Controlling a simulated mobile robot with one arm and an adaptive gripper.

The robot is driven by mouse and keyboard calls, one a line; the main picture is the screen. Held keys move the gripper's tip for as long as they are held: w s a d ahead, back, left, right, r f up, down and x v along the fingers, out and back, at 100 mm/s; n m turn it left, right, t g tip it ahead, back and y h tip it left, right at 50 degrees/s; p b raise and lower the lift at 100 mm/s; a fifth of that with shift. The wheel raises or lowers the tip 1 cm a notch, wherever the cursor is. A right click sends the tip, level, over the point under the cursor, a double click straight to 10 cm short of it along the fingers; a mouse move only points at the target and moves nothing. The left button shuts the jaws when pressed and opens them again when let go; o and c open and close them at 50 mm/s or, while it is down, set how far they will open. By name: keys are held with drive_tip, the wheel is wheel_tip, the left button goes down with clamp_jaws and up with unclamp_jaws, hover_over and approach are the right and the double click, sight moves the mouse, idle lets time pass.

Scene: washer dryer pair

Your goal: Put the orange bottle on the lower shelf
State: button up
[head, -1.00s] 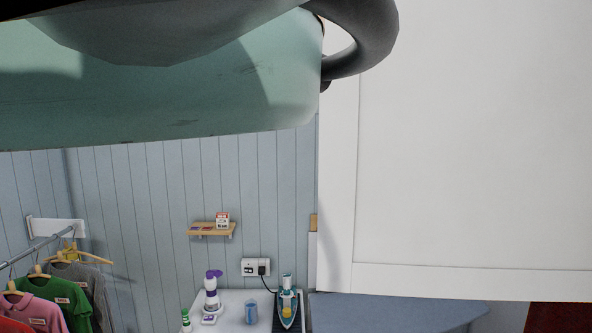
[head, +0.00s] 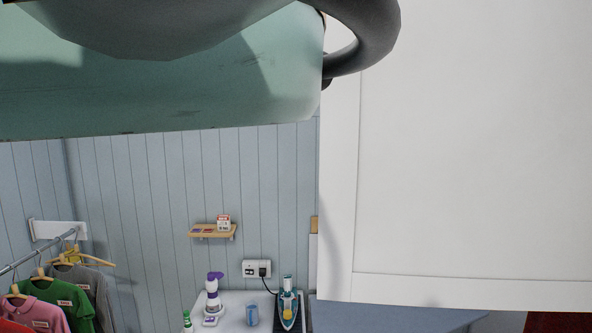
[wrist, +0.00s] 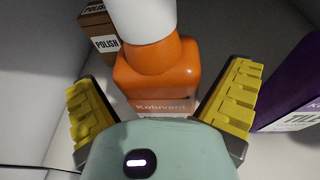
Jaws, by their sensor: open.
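The orange bottle (wrist: 158,76) with a white cap (wrist: 146,18) stands in the wrist view, its label partly reading "Kaluvent". My gripper (wrist: 162,106) is open, with one yellow-padded finger on each side of the bottle. Gaps show between the pads and the bottle, so it is not gripped. The bottle's lower part is hidden behind my gripper's body. In the head view the bottle and the gripper's fingers do not show. I cannot tell which shelf is the lower one.
A brown "POLISH" box (wrist: 101,32) stands behind left of the bottle, and a purple box (wrist: 290,85) stands close on the right. In the head view, a white cabinet door (head: 470,140) fills the right side. A small wall shelf (head: 212,231) and an iron (head: 288,305) are beyond.

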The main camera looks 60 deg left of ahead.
drive_tip(key=shift+r, duration=0.1)
drive_tip(key=shift+s, duration=0.1)
drive_tip(key=b+v, duration=1.2)
idle(0.4)
